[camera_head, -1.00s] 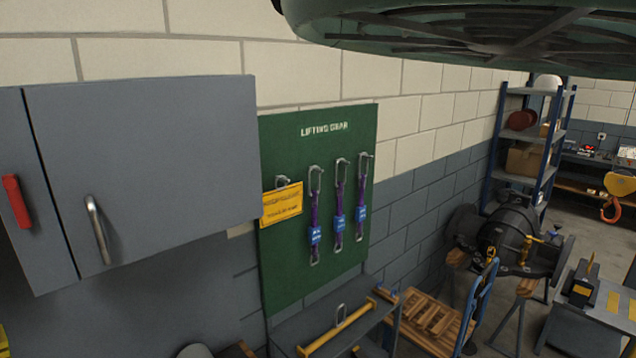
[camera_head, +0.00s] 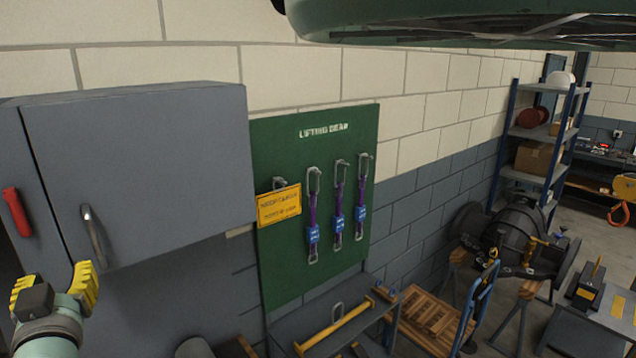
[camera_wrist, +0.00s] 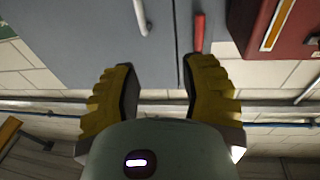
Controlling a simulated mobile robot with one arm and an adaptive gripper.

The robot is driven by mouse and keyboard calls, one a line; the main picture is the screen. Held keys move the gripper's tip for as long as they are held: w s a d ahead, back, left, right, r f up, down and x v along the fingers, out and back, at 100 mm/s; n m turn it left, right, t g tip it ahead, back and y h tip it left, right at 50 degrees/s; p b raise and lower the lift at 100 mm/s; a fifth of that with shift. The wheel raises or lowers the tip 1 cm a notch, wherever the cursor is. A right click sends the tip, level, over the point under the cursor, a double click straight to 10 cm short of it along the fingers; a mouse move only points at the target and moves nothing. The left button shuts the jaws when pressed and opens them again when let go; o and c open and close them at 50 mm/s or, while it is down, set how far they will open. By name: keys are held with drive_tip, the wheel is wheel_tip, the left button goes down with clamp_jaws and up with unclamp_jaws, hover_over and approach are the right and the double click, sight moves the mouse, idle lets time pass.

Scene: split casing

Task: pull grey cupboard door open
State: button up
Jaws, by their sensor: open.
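The grey cupboard door (camera_head: 150,165) is shut, on the wall at the left of the head view, with a silver bar handle (camera_head: 94,235) low on its left side. A narrower grey door with a red handle (camera_head: 17,211) is left of it. My gripper (camera_head: 55,283) is open and empty, just below and left of the silver handle in the picture; I see no contact. In the wrist view my gripper's yellow fingers (camera_wrist: 158,82) are spread, with the silver handle (camera_wrist: 141,17) and the red handle (camera_wrist: 199,33) beyond them.
A green lifting gear board (camera_head: 345,130) with purple slings hangs right of the cupboard. A shelf (camera_head: 330,320) with a yellow bar is below it. The wrist view shows a red box (camera_wrist: 275,25) and a blue pipe (camera_wrist: 275,124) along the wall.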

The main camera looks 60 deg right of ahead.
drive_tip(key=s+d+f+g, duration=0.1)
drive_tip(key=d+g, duration=0.1)
drive_tip(key=b, duration=1)
approach(91, 234)
drive_tip(key=x, duration=0.3)
drive_tip(key=b, duration=0.1)
drive_tip(key=w+f+b, duration=0.1)
drive_tip(key=b, duration=0.1)
drive_tip(key=shift+w+d+m, duration=0.1)
drive_tip(key=shift+d+m, duration=0.2)
drive_tip(key=shift+m, duration=0.1)
drive_tip(key=w+b, duration=0.1)
drive_tip(key=b, duration=0.2)
drive_tip(key=shift+d+b, duration=0.3)
drive_tip(key=shift+b, duration=0.1)
drive_tip(key=w+p, duration=0.1)
drive_tip(key=p, duration=0.1)
drive_tip(key=w+d+r+p, duration=0.1)
drive_tip(key=shift+w+d+p, duration=0.1)
drive_tip(key=shift+w+p, duration=0.15)
drive_tip(key=shift+p, duration=0.15)
drive_tip(key=shift+p+x, duration=0.75)
drive_tip(key=shift+x, duration=0.3)
drive_tip(key=shift+w, duration=0.1)
drive_tip(key=shift+o, duration=0.4)
drive_tip(key=shift+f, duration=0.1)
clamp_jaws()
